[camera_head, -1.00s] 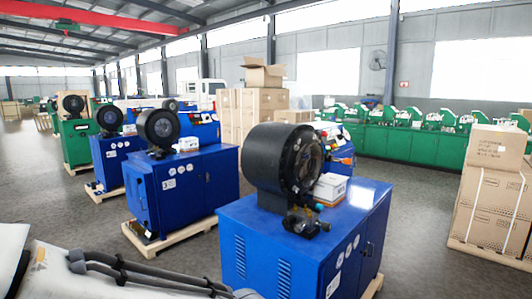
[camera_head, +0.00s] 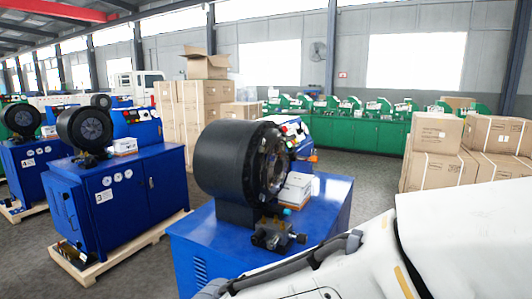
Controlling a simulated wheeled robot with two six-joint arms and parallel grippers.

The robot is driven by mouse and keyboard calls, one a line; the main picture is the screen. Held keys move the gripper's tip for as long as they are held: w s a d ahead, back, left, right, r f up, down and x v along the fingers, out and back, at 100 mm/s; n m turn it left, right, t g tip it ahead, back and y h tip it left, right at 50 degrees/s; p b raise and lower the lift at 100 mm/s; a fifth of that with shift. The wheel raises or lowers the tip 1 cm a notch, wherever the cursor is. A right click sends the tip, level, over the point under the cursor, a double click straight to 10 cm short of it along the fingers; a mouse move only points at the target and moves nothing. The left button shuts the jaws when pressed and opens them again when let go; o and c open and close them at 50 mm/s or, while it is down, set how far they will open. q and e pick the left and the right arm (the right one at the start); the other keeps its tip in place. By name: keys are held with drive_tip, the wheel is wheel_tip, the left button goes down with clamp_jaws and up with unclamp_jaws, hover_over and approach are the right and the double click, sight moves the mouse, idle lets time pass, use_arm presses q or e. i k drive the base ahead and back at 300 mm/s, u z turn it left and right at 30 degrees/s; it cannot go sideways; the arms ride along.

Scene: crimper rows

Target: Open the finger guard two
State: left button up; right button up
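The nearest crimper is a blue cabinet (camera_head: 210,247) with a large black round crimping head (camera_head: 225,160) on top. The round opening (camera_head: 275,162) of the head faces right and is seen at a slant. A small dark fitting block (camera_head: 274,235) with a blue knob sits below the opening. I cannot make out a separate finger guard or read a number on this machine. A white link of my arm comes in from the lower right and covers part of the cabinet's lower front. Neither gripper is in view.
A second blue crimper (camera_head: 112,197) marked 3 stands on a wooden pallet to the left, with more behind it. A small white box (camera_head: 295,188) sits on the nearest cabinet. Cartons (camera_head: 435,160) are stacked at the right. Grey floor (camera_head: 355,178) is clear between.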

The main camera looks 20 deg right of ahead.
sight(282, 168)
drive_tip(key=z, duration=0.05)
drive_tip(key=i, duration=0.8)
drive_tip(key=z, duration=0.9)
drive_tip(key=i, duration=0.75)
drive_tip(key=z, duration=0.75)
